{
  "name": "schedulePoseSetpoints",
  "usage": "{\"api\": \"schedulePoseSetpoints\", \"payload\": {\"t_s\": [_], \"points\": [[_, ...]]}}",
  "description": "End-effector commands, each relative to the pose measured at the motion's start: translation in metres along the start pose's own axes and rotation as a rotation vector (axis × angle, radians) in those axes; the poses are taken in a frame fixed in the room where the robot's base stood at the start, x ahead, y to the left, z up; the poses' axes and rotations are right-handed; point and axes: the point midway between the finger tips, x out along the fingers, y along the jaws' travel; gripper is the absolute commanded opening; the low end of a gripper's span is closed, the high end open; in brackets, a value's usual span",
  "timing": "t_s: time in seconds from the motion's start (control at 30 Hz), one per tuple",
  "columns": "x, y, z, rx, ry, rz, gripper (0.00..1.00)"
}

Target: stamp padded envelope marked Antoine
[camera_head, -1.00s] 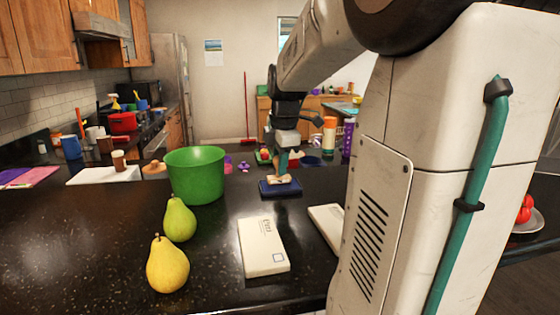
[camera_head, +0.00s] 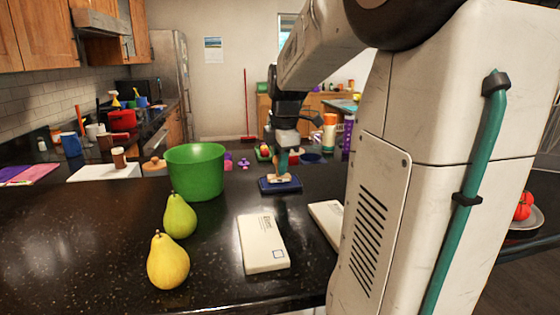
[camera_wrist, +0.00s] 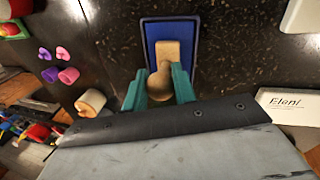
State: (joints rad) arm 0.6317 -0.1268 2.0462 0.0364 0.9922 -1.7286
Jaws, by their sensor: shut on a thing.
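My gripper (camera_wrist: 159,85) is shut on the rounded handle of a wooden stamp (camera_wrist: 167,52). In the head view the stamp (camera_head: 279,178) is upright at the blue ink pad (camera_head: 266,187); whether it touches the pad I cannot tell. The pad's blue rim also shows in the wrist view (camera_wrist: 193,45). A pale envelope (camera_head: 262,245) with small writing and a printed square lies nearer on the counter. Another envelope (camera_head: 326,218) is partly hidden by my arm. In the wrist view, one envelope (camera_wrist: 288,104) reads "Elani"; another (camera_wrist: 303,14) is cut off, its name out of view.
A green bowl (camera_head: 194,174) stands left of the pad. A green pear (camera_head: 179,217) and a yellow pear (camera_head: 168,262) stand at the front left. The dark counter at the left front is clear.

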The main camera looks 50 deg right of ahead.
Motion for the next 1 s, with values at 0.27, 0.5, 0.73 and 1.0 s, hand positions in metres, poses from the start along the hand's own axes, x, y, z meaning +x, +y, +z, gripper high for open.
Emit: {"api": "schedulePoseSetpoints", "payload": {"t_s": [0.27,0.5,0.73,1.0], "points": [[0.002,-0.001,0.0,0.0,0.0,-0.003,0.12],[0.002,-0.001,0.0,0.0,0.0,-0.005,0.12],[-0.009,0.002,0.0,0.0,0.0,-0.003,0.12],[-0.031,0.007,0.0,0.0,0.0,0.0,0.12]]}}
